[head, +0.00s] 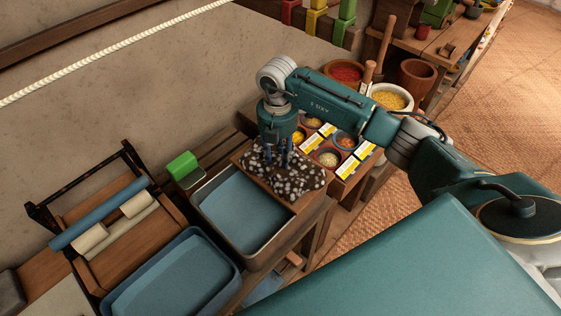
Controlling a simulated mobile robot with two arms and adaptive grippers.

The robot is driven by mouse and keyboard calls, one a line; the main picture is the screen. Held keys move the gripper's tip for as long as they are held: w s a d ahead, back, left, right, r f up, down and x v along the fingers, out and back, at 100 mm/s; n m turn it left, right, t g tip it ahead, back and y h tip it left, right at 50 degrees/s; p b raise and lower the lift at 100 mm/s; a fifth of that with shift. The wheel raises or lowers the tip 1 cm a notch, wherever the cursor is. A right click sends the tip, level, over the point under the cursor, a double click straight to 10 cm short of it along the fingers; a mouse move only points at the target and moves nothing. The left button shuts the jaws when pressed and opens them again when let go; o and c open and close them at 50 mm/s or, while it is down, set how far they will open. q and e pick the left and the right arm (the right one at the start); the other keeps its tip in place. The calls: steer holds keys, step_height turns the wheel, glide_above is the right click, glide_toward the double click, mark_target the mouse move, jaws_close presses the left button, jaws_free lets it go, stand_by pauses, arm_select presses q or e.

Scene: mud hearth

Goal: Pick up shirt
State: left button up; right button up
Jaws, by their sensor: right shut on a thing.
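The shirt (300,182) is a dark cloth with pale speckles. It lies bunched on a wooden board (250,165) at the far right end of the blue basin in the middle of the head view. My right gripper (277,164) reaches in from the right and points down onto the shirt. Its fingers are shut on the cloth near the middle. The fingertips are partly hidden in the folds. My left gripper is not in view.
A blue basin (205,208) and another blue tub (148,290) stand at the left front. A green block (182,164) is beside the basin. Bowls of spices and yellow-white cards (350,168) are just right of the shirt. A rack with rolls (92,237) stands left.

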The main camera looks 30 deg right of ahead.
mark_target(278, 156)
steer(key=shift+r, duration=0.3)
arm_select(q)
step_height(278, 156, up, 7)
steer(key=p, duration=0.7)
arm_select(e)
step_height(278, 156, up, 9)
steer(key=shift+r, duration=0.1)
steer(key=shift+f+b, duration=0.65)
steer(key=shift+f, duration=0.15)
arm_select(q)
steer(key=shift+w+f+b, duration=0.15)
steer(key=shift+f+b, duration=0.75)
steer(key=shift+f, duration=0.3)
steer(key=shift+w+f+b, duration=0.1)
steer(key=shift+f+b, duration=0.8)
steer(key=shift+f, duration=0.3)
arm_select(e)
steer(key=shift+f, duration=2.6)
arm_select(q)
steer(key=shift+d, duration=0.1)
